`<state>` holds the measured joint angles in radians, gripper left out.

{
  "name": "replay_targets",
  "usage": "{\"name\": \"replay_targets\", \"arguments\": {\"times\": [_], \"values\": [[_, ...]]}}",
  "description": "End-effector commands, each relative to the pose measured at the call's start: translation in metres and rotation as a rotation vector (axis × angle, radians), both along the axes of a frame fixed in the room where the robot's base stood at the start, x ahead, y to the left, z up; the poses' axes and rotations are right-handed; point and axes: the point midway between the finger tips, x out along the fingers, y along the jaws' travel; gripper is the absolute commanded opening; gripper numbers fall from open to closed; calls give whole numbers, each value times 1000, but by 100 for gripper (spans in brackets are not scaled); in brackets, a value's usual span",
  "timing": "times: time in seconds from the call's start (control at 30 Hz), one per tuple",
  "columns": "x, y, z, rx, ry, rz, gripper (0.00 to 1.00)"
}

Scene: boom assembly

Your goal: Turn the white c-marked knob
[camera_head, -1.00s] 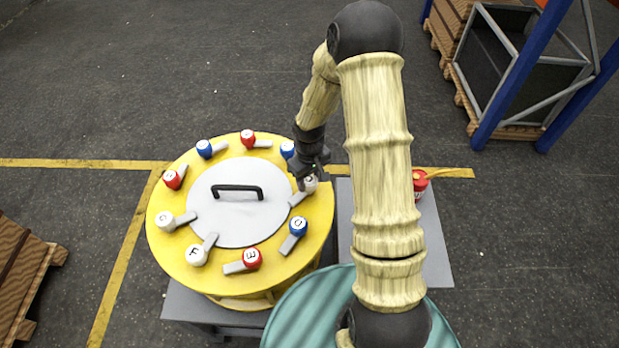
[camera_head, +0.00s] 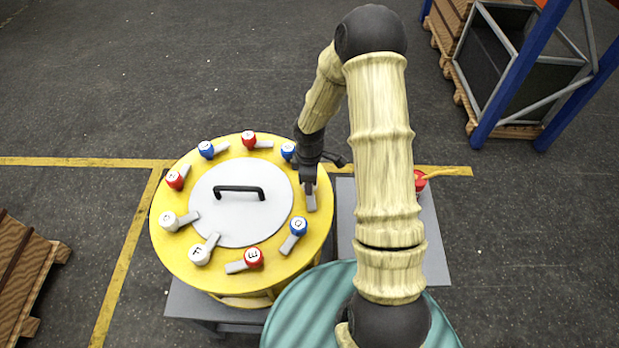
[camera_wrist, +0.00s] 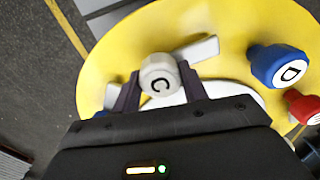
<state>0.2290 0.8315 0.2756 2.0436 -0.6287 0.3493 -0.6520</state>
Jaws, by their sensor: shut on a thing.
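The white C-marked knob (camera_wrist: 158,76) shows between the dark fingers of my gripper (camera_wrist: 160,92) in the wrist view. The fingers are shut on it, one on each side. In the head view my gripper (camera_head: 309,182) comes down from above at the right side of the yellow drum top (camera_head: 228,277) and hides the knob. The knob's grey lever (camera_head: 311,199) shows just below the fingers, and also in the wrist view (camera_wrist: 196,50).
Several red, blue and white knobs with grey levers ring the drum. The closest is the blue D-marked knob (camera_head: 299,225), also in the wrist view (camera_wrist: 280,66). A black handle (camera_head: 239,190) stands on the grey centre disc. A red object (camera_head: 420,181) sits on the grey table.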

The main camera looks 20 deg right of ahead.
Motion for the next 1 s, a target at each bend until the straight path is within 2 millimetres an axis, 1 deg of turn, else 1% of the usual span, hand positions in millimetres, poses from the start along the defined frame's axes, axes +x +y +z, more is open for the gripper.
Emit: {"name": "replay_targets", "arguments": {"times": [0.2,0.6,0.63,0.73,1.0], "values": [[2,0,2,1,-6,54,20],[2,0,1,0,-5,65,20],[2,0,1,0,-5,65,45],[2,0,1,0,-5,64,64],[1,0,1,0,-2,62,64]]}}
